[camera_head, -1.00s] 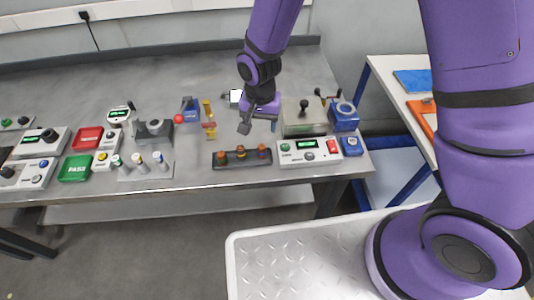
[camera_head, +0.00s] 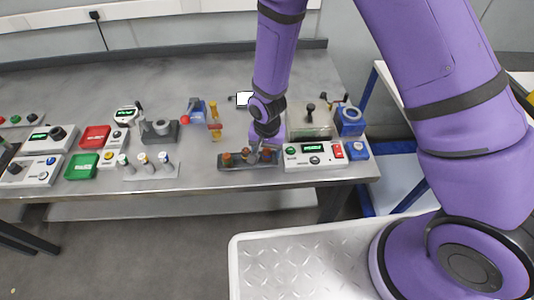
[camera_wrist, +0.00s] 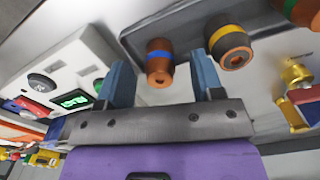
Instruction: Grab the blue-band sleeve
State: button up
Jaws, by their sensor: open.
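The blue-band sleeve (camera_wrist: 160,64) is a copper-coloured cylinder with a blue ring, at the end of a dark rack (camera_wrist: 185,18) nearest the control box. My gripper (camera_wrist: 160,76) is open, with one blue-grey finger on either side of the sleeve in the wrist view. I cannot tell whether the fingers touch it. A yellow-band sleeve (camera_wrist: 230,45) stands beside it, close to the outer side of one finger. A third sleeve (camera_wrist: 305,10) is cut off at the frame edge. In the head view my gripper (camera_head: 260,151) is low over the rack's right part (camera_head: 235,165) and partly hides the sleeves.
A control box with a green display (camera_head: 314,154) stands just right of the rack. A clear-topped box (camera_head: 308,124) and a blue device (camera_head: 350,120) are behind it. A brass-and-red fixture (camera_head: 215,124) stands behind the rack. The bench front edge is close.

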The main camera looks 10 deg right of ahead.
jog(key=shift+f, duration=0.15)
jog(key=c, duration=1)
jog(key=shift+c, duration=0.2)
